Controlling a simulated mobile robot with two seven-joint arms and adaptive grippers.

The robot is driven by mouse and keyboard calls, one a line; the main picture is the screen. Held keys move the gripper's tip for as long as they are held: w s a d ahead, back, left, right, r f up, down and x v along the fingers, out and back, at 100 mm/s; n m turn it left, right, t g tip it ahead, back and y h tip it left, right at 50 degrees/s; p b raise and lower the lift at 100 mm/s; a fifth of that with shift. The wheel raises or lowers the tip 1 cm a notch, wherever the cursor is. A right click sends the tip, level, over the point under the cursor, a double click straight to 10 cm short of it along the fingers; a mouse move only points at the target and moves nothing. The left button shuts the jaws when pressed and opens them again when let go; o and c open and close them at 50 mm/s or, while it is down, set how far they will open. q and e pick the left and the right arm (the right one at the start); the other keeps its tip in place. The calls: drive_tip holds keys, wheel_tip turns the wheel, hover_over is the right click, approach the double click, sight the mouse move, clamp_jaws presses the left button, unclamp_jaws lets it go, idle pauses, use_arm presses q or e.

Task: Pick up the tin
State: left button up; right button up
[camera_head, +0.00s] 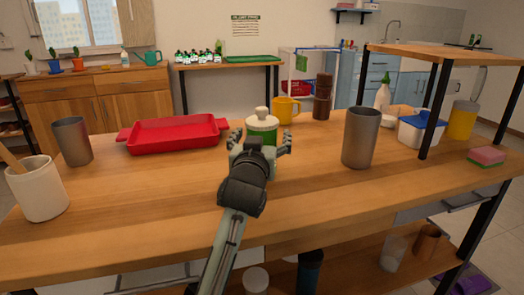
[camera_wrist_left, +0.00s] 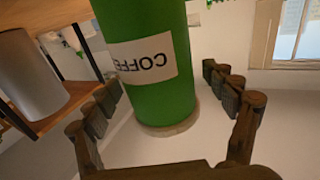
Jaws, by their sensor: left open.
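The tin is a green coffee tin (camera_head: 262,130) with a white knobbed lid, standing on the wooden table near its back edge. In the left wrist view the tin (camera_wrist_left: 155,65) fills the middle, its COFFEE label upside down. My left gripper (camera_head: 261,147) is open just in front of the tin. In the left wrist view, its fingers (camera_wrist_left: 168,98) spread on either side of the tin, with gaps showing. The tin's lower front is hidden behind the gripper in the head view. My right gripper is not in view.
A red tray (camera_head: 175,136) lies left of the tin, and a yellow mug (camera_head: 285,110) and brown grinder (camera_head: 322,97) stand behind right. A metal cup (camera_head: 361,138) stands to the right. A white pot (camera_head: 38,190) is at the far left. The table's front is clear.

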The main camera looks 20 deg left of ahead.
use_arm(q)
drive_tip(key=c, duration=1.4)
drive_tip(key=shift+r, duration=0.1)
